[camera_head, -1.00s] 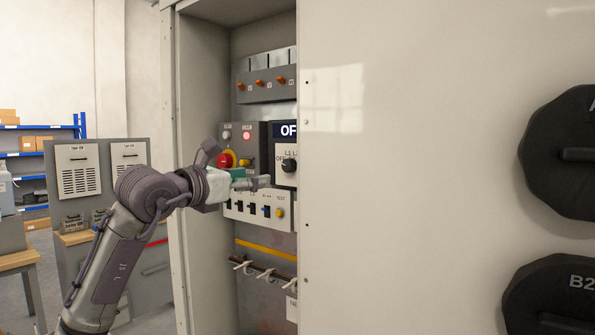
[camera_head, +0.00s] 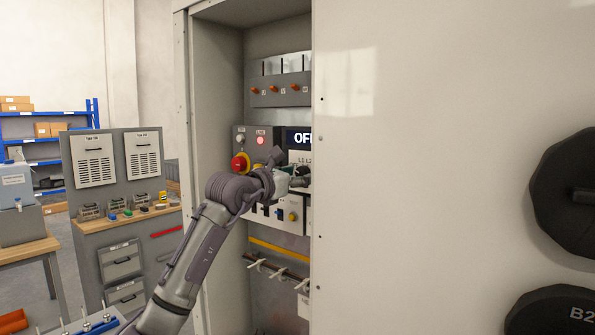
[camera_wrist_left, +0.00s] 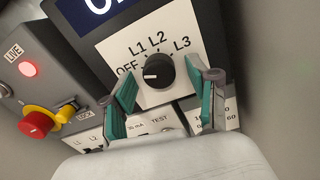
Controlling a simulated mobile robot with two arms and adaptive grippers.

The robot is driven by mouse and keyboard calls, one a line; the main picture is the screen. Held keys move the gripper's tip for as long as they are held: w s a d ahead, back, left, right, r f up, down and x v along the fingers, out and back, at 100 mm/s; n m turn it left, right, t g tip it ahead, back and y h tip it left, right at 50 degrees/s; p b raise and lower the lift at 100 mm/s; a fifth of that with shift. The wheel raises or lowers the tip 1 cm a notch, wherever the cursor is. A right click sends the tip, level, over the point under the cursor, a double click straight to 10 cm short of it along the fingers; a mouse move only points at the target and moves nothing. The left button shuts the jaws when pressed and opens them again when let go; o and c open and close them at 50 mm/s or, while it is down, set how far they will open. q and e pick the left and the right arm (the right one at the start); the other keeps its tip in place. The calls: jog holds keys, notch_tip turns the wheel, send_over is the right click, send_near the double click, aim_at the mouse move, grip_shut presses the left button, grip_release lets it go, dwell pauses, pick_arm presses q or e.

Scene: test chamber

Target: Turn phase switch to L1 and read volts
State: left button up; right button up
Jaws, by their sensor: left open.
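The black phase switch knob (camera_wrist_left: 158,70) sits on a white plate marked OFF, L1, L2 and L3. Its white pointer line points left, toward OFF. My left gripper (camera_wrist_left: 170,88) is open, its green-padded fingers on either side of the knob's lower part in the picture; I cannot tell whether they touch it. In the head view my left gripper (camera_head: 297,180) is in front of the switch plate and hides most of the knob. The dark blue display (camera_head: 299,137) above the plate shows OFF, cut by the cabinet's white panel. My right gripper is not in view.
A red knob on a yellow base (camera_head: 240,162) and a lit red LIVE lamp (camera_head: 261,141) are left of the switch. A row of small switches and a yellow TEST button (camera_head: 292,216) lie below. The white cabinet panel (camera_head: 430,200) closes off the right side.

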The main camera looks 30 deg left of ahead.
pick_arm(q)
jog(key=shift+c, duration=0.5)
grip_shut()
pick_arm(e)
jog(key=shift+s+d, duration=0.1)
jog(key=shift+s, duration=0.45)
pick_arm(q)
jog(key=shift+m, duration=0.3)
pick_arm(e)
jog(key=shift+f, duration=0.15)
pick_arm(q)
jog(key=m+b, duration=0.1)
jog(key=m, duration=0.2)
jog(key=shift+a, duration=0.1)
jog(key=shift+m+b, duration=0.3)
jog(key=shift+m, duration=2.3)
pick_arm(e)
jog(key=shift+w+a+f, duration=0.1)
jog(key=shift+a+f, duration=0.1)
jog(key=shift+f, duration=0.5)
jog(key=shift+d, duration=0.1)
pick_arm(q)
jog(key=shift+o, duration=0.5)
grip_release()
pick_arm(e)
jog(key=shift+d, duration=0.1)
